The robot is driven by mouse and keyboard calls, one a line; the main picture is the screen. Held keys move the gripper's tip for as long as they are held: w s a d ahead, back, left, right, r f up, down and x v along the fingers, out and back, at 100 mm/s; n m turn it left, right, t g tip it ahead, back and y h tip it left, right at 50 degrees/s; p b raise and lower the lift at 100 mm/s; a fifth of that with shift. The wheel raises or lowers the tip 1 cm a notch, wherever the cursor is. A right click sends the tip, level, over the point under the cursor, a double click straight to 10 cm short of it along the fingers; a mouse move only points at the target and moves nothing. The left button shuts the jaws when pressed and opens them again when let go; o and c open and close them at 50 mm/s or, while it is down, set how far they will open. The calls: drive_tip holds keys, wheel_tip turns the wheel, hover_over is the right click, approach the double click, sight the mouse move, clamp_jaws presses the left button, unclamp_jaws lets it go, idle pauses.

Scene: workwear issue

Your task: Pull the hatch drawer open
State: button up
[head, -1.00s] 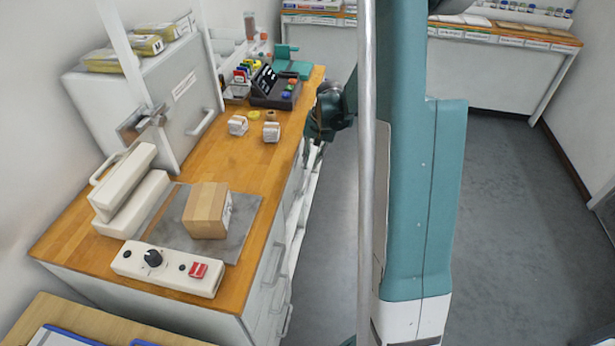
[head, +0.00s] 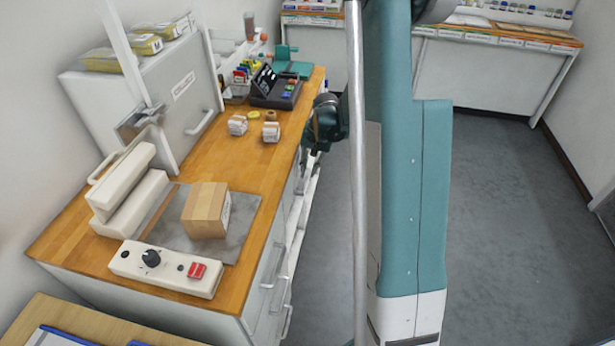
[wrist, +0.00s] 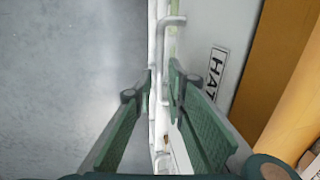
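The hatch drawer's pale front (wrist: 205,35) is on the right in the wrist view, with a label (wrist: 215,72) reading "HAT", the rest cut off. Its light bar handle (wrist: 172,20) stands out from the front. My gripper (wrist: 160,75) is open, its two green fingers apart. In the wrist view the handle bar runs down between the fingertips; I cannot tell whether either finger touches it. In the head view my gripper (head: 322,125) is dark and sits beside the right side of the wooden-topped counter; the drawer front there is hidden. I see no clear gap at the drawer.
The counter top (head: 200,150) carries a cardboard box (head: 206,210), a cream sealer-like device (head: 130,190), a control panel (head: 165,268), small white rolls (head: 238,125) and a dark organiser (head: 275,90). Other drawer handles line the counter's side. The grey floor (head: 500,220) to the right is clear.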

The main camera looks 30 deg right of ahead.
sight(307, 178)
drive_tip(key=shift+w+a+f+b, duration=0.1)
drive_tip(key=shift+f+b, duration=0.05)
drive_tip(key=shift+f, duration=0.65)
drive_tip(key=shift+w+a+f+b, duration=0.1)
drive_tip(key=shift+f+b, duration=0.05)
drive_tip(key=shift+f, duration=0.6)
clamp_jaws()
drive_tip(key=s+d+b, duration=0.1)
drive_tip(key=s+d, duration=2.1)
drive_tip(key=shift+s+b, duration=0.15)
drive_tip(key=shift+b, duration=0.15)
drive_tip(key=shift+d, duration=0.1)
unclamp_jaws()
